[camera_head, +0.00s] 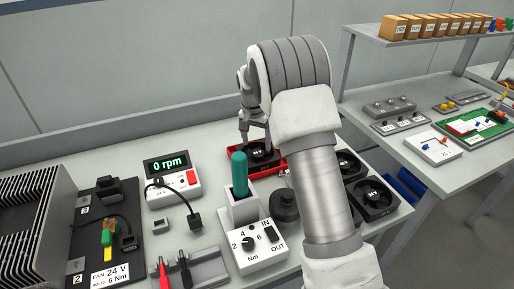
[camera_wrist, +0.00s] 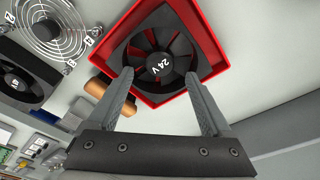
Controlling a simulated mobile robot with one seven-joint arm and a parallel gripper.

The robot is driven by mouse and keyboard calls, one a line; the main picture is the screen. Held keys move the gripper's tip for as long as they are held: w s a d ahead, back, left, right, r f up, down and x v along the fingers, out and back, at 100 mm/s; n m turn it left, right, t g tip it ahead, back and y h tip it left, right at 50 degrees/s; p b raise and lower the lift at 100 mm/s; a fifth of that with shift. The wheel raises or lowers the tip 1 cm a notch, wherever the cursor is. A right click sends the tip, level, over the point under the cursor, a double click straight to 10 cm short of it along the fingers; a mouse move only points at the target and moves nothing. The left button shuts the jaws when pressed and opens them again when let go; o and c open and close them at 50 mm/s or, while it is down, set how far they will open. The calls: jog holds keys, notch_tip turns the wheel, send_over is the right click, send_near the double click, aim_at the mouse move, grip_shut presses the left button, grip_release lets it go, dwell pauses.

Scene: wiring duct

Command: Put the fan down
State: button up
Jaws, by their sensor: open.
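A black fan (camera_head: 262,155) marked 24 V sits inside a red square tray (camera_head: 236,174) on the bench. In the wrist view, the fan (camera_wrist: 160,45) lies flat within the raised red rim of the tray (camera_wrist: 205,30). My gripper (camera_head: 256,139) is over the tray, pointing down. In the wrist view, the two fingers of my gripper (camera_wrist: 159,75) are spread apart at the fan's near side, with nothing held between them. I cannot tell whether a fingertip touches the fan. My arm hides part of the bench to the right of the tray in the head view.
More black fans (camera_head: 372,197) stand to the right of my arm. A torque driver with a green handle (camera_head: 239,174) stands upright in a holder just in front of the tray. An rpm display (camera_head: 168,168) is to the left. A second bench (camera_head: 405,150) is at the right.

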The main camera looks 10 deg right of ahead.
aim_at(255, 160)
notch_tip(255, 160, up, 8)
jog(key=s, duration=0.1)
jog(key=s+r+n+t+y, duration=0.1)
jog(key=s+r+n+t, duration=0.15)
jog(key=s+r, duration=1.25)
jog(key=s+f+n+t, duration=0.1)
jog(key=s+f+n, duration=0.1)
jog(key=s, duration=0.9)
jog(key=s+f+n, duration=0.1)
jog(key=s+n, duration=0.1)
jog(key=s, duration=0.8)
jog(key=shift+s+d+f+t+p, duration=0.25)
jog(key=shift+s+f+t+p, duration=0.05)
jog(key=shift+s+f+t, duration=0.1)
notch_tip(255, 160, up, 3)
jog(key=p, duration=0.3)
jog(key=shift+r, duration=0.15)
